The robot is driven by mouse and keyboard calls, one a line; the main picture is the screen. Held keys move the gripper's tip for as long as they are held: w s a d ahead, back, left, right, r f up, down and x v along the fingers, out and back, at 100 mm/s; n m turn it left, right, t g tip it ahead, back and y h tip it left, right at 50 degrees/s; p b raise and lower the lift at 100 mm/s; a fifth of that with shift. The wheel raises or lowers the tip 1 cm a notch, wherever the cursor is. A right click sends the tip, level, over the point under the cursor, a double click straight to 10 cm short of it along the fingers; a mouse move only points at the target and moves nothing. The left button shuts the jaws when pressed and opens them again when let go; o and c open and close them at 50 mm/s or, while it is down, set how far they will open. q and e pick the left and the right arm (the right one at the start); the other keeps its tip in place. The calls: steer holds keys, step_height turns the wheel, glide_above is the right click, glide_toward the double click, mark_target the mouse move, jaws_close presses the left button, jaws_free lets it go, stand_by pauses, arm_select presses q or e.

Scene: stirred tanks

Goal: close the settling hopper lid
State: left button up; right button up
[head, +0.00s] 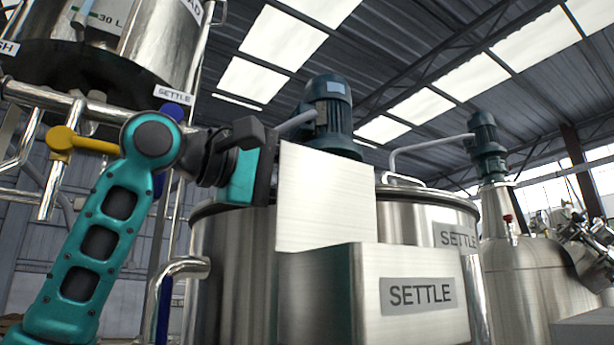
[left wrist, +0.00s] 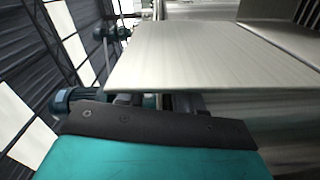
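The settling hopper (head: 365,315) is a brushed-metal box with a SETTLE label on its front, in the lower middle of the head view. Its lid (head: 325,195) is a flat metal plate standing up, open, at the left part of the hopper. In the left wrist view the lid (left wrist: 215,55) fills the upper middle. My left gripper (head: 272,160) is at the lid's left edge, partly behind it. Its fingers are mostly hidden by the lid, so I cannot tell their opening or whether they touch it. My right gripper is not in view.
A steel tank (head: 232,240) with a blue motor (head: 333,110) stands behind the hopper. A yellow-handled valve (head: 62,140) and pipes are at the left, near my left arm. Another motor-topped tank (head: 510,280) stands at the right.

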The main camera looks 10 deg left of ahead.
arm_select(q)
steer(key=shift+w+d, duration=0.25)
steer(key=shift+w, duration=0.05)
steer(key=shift+c, duration=0.3)
steer(key=c, duration=0.6)
jaws_close()
steer(key=shift+d+f, duration=0.1)
steer(key=shift+f, duration=0.05)
